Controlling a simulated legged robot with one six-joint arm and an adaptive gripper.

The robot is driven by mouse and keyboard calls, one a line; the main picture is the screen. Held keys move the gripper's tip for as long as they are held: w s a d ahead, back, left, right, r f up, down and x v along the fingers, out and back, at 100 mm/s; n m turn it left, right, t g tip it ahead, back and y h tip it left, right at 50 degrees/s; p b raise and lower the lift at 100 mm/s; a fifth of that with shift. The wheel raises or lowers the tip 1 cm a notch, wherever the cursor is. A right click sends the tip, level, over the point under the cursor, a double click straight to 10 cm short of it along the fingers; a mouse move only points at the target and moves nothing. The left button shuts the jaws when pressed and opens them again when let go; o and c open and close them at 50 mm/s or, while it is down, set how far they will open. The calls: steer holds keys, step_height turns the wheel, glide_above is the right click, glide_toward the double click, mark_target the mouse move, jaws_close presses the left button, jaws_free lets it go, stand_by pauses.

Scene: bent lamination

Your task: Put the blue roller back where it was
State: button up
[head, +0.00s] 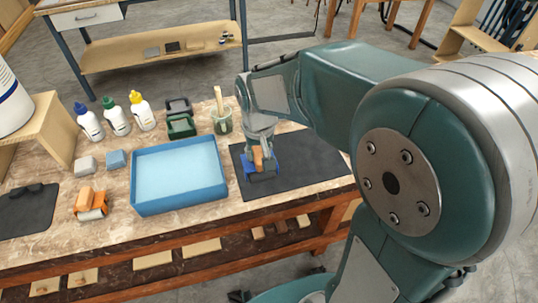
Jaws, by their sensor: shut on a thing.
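The blue roller (263,174) is at the black mat (310,160) on the right part of the workbench. It has a blue frame and an orange-brown handle. My gripper (258,150) reaches down from above and is shut on its handle. I cannot tell whether the roller touches the mat or is just above it. My gripper and arm hide part of the roller and the mat's far side.
A blue tray (222,190) lies just left of the mat. Left of it are an orange roller (91,204), two small blocks and several bottles.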

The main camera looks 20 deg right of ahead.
steer(key=w+d+f, duration=0.1)
steer(key=w+f, duration=0.1)
steer(key=f, duration=0.1)
steer(key=w+d+f, duration=0.2)
steer(key=f, duration=0.1)
steer(key=w+d+f, duration=0.2)
steer(key=f, duration=0.2)
steer(key=shift+w+d, duration=0.1)
steer(key=shift+d, duration=0.5)
steer(key=shift+a+f, duration=0.3)
steer(key=shift+f, duration=0.2)
jaws_close()
steer(key=o, duration=1)
jaws_free()
steer(key=shift+r, duration=0.1)
